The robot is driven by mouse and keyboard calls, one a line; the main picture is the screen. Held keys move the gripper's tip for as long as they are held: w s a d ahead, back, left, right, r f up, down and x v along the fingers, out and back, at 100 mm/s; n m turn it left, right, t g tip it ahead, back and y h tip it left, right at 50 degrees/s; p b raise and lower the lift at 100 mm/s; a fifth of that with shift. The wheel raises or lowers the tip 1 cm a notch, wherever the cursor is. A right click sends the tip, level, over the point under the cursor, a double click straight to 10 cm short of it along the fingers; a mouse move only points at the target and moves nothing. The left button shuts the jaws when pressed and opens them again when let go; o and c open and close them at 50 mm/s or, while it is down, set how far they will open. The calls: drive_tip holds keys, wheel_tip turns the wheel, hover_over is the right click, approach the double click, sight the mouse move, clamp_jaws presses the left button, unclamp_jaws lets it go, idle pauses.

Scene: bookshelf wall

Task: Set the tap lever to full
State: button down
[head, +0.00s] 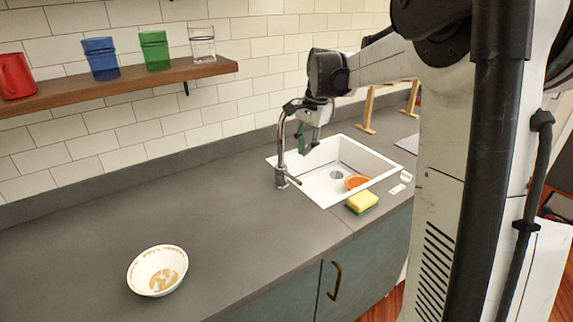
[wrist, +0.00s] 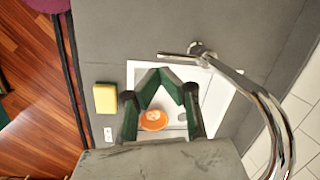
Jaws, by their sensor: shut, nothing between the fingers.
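The chrome tap (head: 281,150) stands on the counter at the left edge of the sink, its spout arching up toward my gripper. Its lever (head: 292,179) sticks out low on the body, toward the lower right. In the wrist view the lever (wrist: 178,55) points left from the tap base (wrist: 198,49), and the spout curves down the right side. My gripper (head: 303,143) is shut and empty, above the sink beside the spout. In the wrist view its fingers (wrist: 172,78) appear just below the lever; I cannot tell the height gap between them.
The white sink (head: 318,190) holds an orange bowl (head: 357,182). A yellow-green sponge (head: 362,202) lies at its front edge. A stained white bowl (head: 157,270) stands on the left counter. Cups line the wall shelf (head: 130,85). The counter left of the tap is mostly clear.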

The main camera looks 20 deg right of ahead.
sight(289, 176)
drive_tip(key=w+d+f+m+g+y+p, duration=0.1)
drive_tip(key=w+d+f+m+p, duration=0.2)
drive_tip(key=w+d, duration=0.2)
drive_tip(key=shift+w+d+f+m, duration=0.2)
drive_tip(key=shift+d+f+m, duration=0.15)
drive_tip(key=shift+d, duration=1.35)
drive_tip(key=a+f, duration=0.2)
drive_tip(key=f, duration=0.1)
drive_tip(key=a+f+p, duration=0.1)
drive_tip(key=f, duration=0.2)
drive_tip(key=a+f, duration=0.2)
drive_tip(key=f, duration=0.1)
drive_tip(key=shift+s+a, duration=0.35)
drive_tip(key=shift+s, duration=0.05)
drive_tip(key=shift+a, duration=0.35)
drive_tip(key=shift+s+d+m, duration=0.1)
drive_tip(key=shift+s+m, duration=0.05)
drive_tip(key=shift+m, duration=0.1)
